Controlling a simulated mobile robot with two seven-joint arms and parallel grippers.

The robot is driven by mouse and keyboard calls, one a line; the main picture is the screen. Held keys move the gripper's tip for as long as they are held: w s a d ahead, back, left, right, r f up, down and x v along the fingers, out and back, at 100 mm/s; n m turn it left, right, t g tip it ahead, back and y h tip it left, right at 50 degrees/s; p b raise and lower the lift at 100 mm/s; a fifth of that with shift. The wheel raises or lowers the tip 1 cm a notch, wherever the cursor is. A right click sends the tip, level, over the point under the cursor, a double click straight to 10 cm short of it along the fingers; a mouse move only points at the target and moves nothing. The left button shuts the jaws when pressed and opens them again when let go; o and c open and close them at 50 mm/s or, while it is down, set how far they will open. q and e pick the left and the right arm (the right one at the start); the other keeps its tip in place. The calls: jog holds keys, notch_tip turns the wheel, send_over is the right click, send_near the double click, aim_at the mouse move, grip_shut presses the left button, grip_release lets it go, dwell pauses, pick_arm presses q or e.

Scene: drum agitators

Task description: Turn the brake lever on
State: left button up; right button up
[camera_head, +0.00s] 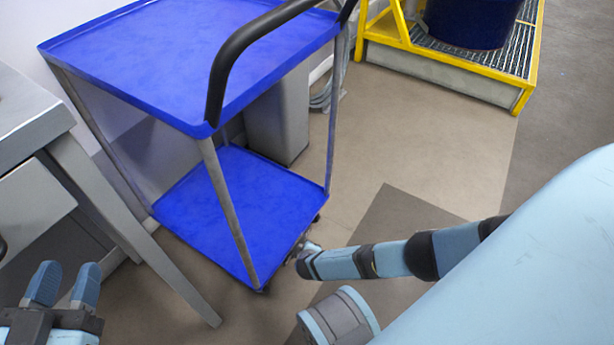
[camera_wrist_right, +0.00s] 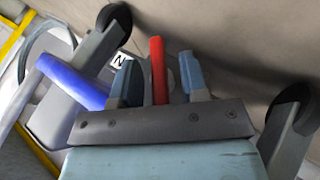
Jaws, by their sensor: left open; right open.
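A red lever (camera_wrist_right: 158,72), which looks like the brake lever, shows in the right wrist view. It stands between the two blue fingers of my right gripper (camera_wrist_right: 157,62). The fingers are open, with a gap on each side of the lever; I cannot tell whether either touches it. The lever's lower end is hidden behind the gripper body. In the head view my right arm reaches low beside the blue trolley (camera_head: 190,60); the lever cannot be made out there. My left gripper (camera_head: 63,285) is open and empty at the lower left, near the grey table.
Two dark wheels (camera_wrist_right: 115,20) (camera_wrist_right: 290,103) on grey legs and a blue bar (camera_wrist_right: 75,82) flank my right gripper. The grey table (camera_head: 35,105) stands left of the trolley. A yellow-framed platform (camera_head: 440,65) carries a dark blue drum (camera_head: 470,20). Floor between is clear.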

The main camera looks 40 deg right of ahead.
pick_arm(q)
jog(key=shift+w+r, duration=0.15)
jog(key=shift+r, duration=0.1)
pick_arm(e)
jog(key=shift+f, duration=0.1)
grip_shut()
jog(key=shift+f+h+b, duration=0.1)
jog(key=shift+h+b, duration=0.2)
jog(key=shift+t+h, duration=0.3)
grip_release()
jog(key=shift+w, duration=0.1)
pick_arm(q)
jog(key=shift+f+m, duration=0.1)
jog(key=shift+m, duration=0.2)
pick_arm(e)
jog(key=shift+r, duration=0.2)
